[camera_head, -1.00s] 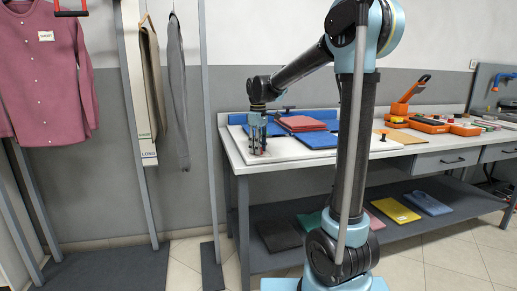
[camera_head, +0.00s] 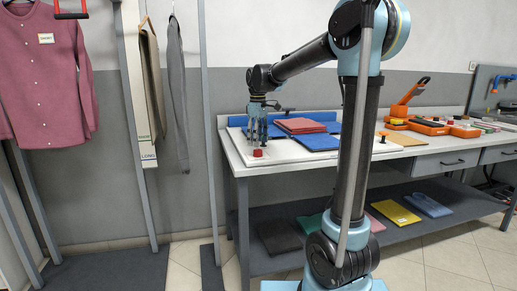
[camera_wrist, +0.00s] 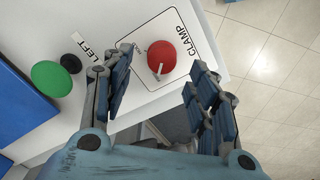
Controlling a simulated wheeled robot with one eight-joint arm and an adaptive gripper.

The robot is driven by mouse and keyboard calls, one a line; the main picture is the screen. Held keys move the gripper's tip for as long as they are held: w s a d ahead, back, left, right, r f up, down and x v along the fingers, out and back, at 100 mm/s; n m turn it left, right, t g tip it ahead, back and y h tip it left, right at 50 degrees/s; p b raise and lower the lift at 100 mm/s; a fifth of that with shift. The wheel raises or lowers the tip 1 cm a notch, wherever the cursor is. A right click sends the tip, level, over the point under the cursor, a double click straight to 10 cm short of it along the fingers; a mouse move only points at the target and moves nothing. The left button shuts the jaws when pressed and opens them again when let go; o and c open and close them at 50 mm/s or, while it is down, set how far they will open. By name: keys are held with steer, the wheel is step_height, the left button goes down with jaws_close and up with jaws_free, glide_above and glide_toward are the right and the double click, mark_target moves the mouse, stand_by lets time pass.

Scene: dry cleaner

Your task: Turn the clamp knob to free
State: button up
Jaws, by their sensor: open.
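The clamp knob (camera_wrist: 174,56) is a round red knob with a white pointer line on a white plate (camera_wrist: 150,85) marked CLAMP. In the wrist view its pointer is toward the knob's lower left; small lettering beside the knob is too small to read surely. The knob also shows as a small red shape (camera_head: 257,153) on the bench's left end. My gripper (camera_wrist: 160,63) is open and empty, its blue fingers on either side of the knob in that view. In the head view my gripper (camera_head: 257,142) hangs just above the knob.
A LEFT label (camera_wrist: 96,41), a green disc (camera_wrist: 51,78) and a small black knob (camera_wrist: 71,63) lie beside the plate. The bench's edge is close to the knob.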

step_height(320, 180, up, 7)
steer(key=shift+r, duration=0.2)
stand_by(0.4)
steer(key=s+d+f+m, duration=0.3)
steer(key=s+d+f, duration=0.1)
steer(key=s+d, duration=0.5)
steer(key=s+d+f+m+t, duration=0.1)
steer(key=s+d+f+m, duration=0.3)
steer(key=s+f, duration=0.7)
steer(key=s+d+f+m+t, duration=0.1)
steer(key=s+d+f+m, duration=0.4)
steer(key=s+d+f, duration=0.3)
steer(key=s+f, duration=0.3)
steer(key=f, duration=0.1)
steer(key=shift+s+d+f, duration=0.2)
steer(key=shift+s+d, duration=0.15)
steer(key=shift+s, duration=0.05)
